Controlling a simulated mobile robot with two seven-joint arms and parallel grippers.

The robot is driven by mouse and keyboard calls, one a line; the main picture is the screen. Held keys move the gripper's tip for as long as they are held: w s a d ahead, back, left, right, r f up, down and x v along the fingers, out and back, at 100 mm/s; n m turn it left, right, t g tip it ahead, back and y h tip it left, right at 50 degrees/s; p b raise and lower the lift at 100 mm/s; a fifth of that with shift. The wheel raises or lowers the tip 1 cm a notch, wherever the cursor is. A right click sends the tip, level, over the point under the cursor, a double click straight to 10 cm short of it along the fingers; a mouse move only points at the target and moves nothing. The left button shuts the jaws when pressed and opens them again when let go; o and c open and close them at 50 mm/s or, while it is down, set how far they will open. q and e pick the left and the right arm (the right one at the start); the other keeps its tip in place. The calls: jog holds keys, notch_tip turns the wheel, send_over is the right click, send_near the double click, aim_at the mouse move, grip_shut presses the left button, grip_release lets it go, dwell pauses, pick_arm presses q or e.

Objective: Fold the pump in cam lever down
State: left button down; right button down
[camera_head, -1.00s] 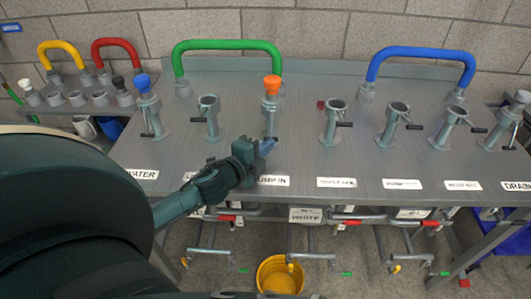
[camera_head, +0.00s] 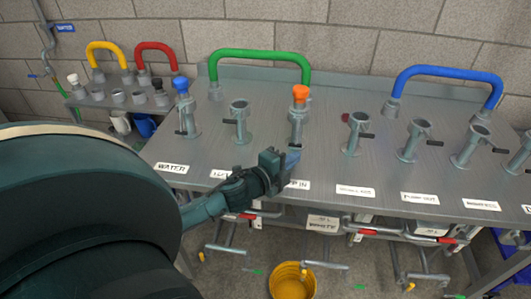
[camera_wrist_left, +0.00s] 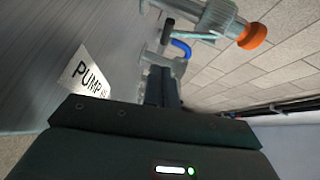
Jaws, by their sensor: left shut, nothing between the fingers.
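The pump in fitting (camera_head: 297,122) is a grey upright pipe stub with an orange cap (camera_head: 300,94) in its top. The cap also shows in the left wrist view (camera_wrist_left: 252,36). Its cam lever is small in the head view; in the left wrist view a black lever grip (camera_wrist_left: 167,25) shows beside the fitting, its exact angle unclear. The PUMP IN label (camera_wrist_left: 88,75) lies on the bench. My left gripper (camera_head: 291,158) is shut and empty, just in front of the fitting's lower part. Its fingers show together in the wrist view (camera_wrist_left: 161,88). My right gripper is out of view.
The metal bench (camera_head: 330,165) carries several similar fittings with levers, including a blue-capped one (camera_head: 181,88) at left. Green (camera_head: 260,54) and blue (camera_head: 450,74) hose loops stand behind. A yellow bucket (camera_head: 292,284) is on the floor below.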

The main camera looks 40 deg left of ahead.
pick_arm(q)
jog(key=s, duration=0.3)
jog(key=s+r, duration=0.1)
jog(key=s, duration=0.4)
jog(key=shift+s+a+r, duration=0.2)
jog(key=shift+s+r, duration=0.05)
jog(key=shift+s, duration=0.15)
jog(key=shift+s+r, duration=0.15)
jog(key=shift+s, duration=0.4)
